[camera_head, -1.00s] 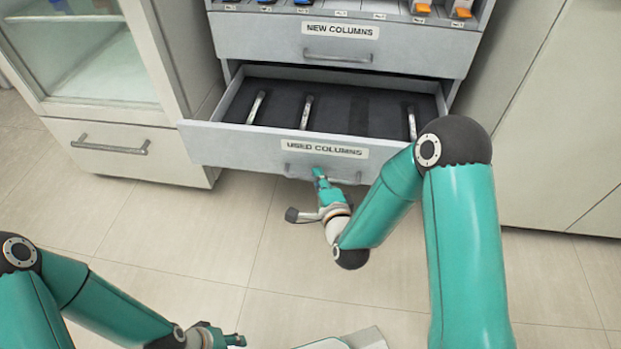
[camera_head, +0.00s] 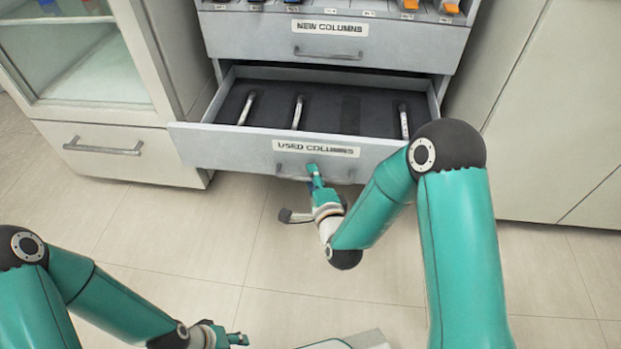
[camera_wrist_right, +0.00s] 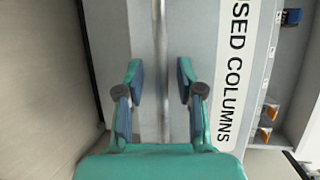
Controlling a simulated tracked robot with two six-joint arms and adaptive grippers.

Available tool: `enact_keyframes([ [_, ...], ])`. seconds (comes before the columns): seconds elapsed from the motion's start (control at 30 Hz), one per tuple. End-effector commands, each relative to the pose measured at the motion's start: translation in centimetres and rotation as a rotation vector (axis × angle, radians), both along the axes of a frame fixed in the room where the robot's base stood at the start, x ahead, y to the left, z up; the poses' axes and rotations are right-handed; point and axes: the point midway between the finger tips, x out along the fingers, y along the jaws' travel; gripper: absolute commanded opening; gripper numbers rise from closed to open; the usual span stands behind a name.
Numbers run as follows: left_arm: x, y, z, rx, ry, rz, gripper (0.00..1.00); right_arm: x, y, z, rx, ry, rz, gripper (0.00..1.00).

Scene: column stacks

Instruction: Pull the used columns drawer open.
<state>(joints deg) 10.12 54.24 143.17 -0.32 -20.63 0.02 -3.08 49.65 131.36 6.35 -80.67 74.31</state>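The used columns drawer (camera_head: 220,145) stands pulled out from the grey cabinet, showing its dark lined inside. Its front carries the label USED COLUMNS and a bar handle (camera_head: 340,179). My right gripper (camera_head: 312,168) is at this handle. In the right wrist view the handle bar (camera_wrist_right: 160,60) runs between the two fingers of my right gripper (camera_wrist_right: 161,82), with a gap on each side, so the gripper is open around the bar. My left gripper (camera_head: 240,339) is low in the head view, away from the drawer; its finger opening is too small to judge.
Three pale columns (camera_head: 297,112) lie in the drawer. A glass-front cabinet (camera_head: 85,60) stands left and plain cabinets (camera_head: 540,130) right. The floor (camera_head: 200,230) before the drawer is clear.

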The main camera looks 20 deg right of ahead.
Motion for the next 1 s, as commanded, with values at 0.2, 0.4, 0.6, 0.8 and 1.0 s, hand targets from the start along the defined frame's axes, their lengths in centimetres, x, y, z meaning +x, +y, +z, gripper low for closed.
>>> enact_keyframes([
  [0.2, 0.0, 0.0, 0.1, 0.0, 0.0, 0.0, 0.4, -1.6, 0.1, 0.3, 0.0, 0.002, 0.003, 0.37],
  [0.4, 0.0, 0.0, 0.1, 0.0, 0.0, 0.0, 0.4, -4.7, 0.1, 0.9, 0.0, 0.003, 0.003, 0.37],
  [0.6, 0.0, 0.0, 0.1, 0.0, 0.0, 0.0, 0.4, -6.8, 0.0, 1.2, 0.0, 0.002, 0.0, 0.37],
  [0.8, 0.0, 0.0, 0.1, 0.0, 0.0, 0.0, 0.4, -7.1, -0.1, 1.3, 0.0, 0.001, -0.001, 0.37],
  [1.0, 0.0, 0.0, 0.0, 0.0, 0.0, 0.0, 0.4, -7.0, -0.1, 1.3, 0.0, 0.001, -0.001, 0.37],
])
